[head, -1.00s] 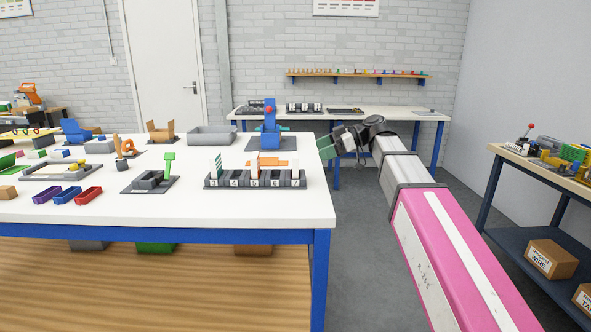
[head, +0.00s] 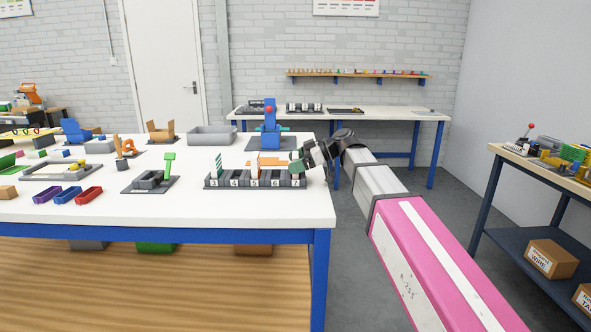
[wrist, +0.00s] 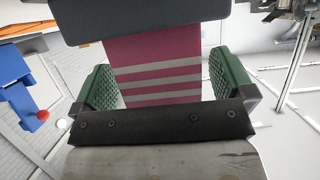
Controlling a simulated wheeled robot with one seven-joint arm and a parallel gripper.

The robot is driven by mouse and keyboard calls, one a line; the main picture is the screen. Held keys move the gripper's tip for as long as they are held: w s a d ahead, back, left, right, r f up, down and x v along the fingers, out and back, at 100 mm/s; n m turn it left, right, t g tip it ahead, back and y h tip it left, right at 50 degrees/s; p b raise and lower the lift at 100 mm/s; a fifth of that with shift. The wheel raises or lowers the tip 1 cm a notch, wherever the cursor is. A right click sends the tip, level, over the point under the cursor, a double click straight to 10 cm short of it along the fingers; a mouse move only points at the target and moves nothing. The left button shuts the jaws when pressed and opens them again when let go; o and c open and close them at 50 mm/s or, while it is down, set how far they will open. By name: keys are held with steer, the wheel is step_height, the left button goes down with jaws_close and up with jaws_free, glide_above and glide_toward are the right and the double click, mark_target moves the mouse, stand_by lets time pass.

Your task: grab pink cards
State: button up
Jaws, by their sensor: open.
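Pink cards with white stripes (wrist: 165,48) show large in the wrist view, between the two green finger pads of my gripper (wrist: 165,85). A gap shows beside the left pad, and the right pad is close to the cards' edge; I cannot tell if it touches. My gripper (head: 301,161) is open, over the right end of the numbered card rack (head: 230,186) in the head view, near slot 7. There it hides the pink cards. Green-striped cards (head: 218,166) stand in slot 3 and orange-red cards (head: 254,166) around slot 5.
A blue stand with a red ball (head: 269,128) is behind the rack. A grey box with a green lever (head: 155,180) is to the left, with small purple, blue and red trays (head: 68,195) further left. The white table's (head: 270,210) front right area is clear.

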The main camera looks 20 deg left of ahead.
steer(key=c, duration=1)
steer(key=shift+o, duration=0.2)
